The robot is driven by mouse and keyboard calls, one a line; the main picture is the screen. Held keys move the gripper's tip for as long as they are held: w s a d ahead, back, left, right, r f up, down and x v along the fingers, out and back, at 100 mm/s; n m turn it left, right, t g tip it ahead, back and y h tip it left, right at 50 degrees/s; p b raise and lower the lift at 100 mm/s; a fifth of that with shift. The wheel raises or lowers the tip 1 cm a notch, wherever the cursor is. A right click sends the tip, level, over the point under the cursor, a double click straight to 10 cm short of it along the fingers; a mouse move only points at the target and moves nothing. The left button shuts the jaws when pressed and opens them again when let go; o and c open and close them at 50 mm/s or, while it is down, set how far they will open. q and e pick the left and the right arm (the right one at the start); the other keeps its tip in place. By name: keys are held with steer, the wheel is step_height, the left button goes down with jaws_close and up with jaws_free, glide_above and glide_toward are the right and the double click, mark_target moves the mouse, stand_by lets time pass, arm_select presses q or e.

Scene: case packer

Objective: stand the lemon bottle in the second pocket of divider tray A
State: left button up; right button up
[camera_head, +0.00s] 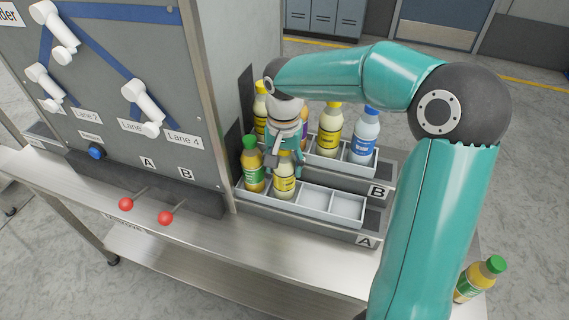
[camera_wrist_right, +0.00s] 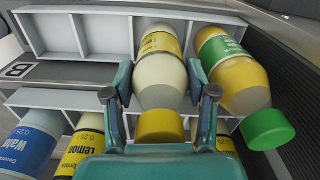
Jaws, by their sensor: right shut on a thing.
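The lemon bottle (camera_head: 284,187), pale with a yellow label, is upright at the second pocket from the left of divider tray A (camera_head: 315,219). Its lower end shows within the pocket walls; I cannot tell whether it touches the floor. My right gripper (camera_head: 287,158) comes from above and is shut on its upper part. In the right wrist view the lemon bottle (camera_wrist_right: 160,82) is between the two fingers, its yellow cap towards the camera. A green-capped bottle (camera_head: 252,172) stands in the first pocket, close beside it. The left gripper is out of view.
Tray A's two right pockets (camera_head: 348,207) are empty. Behind it, tray B (camera_head: 372,177) holds several bottles, including a yellow-capped one (camera_head: 329,130) and a water bottle (camera_head: 364,137). Another green-capped bottle (camera_head: 478,280) is at lower right. The machine panel (camera_head: 110,90) rises at left.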

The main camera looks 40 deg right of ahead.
steer(key=o, duration=1.1)
steer(key=shift+r, duration=0.15)
step_height(320, 180, up, 12)
steer(key=shift+f+p, duration=0.1)
steer(key=shift+p, duration=0.25)
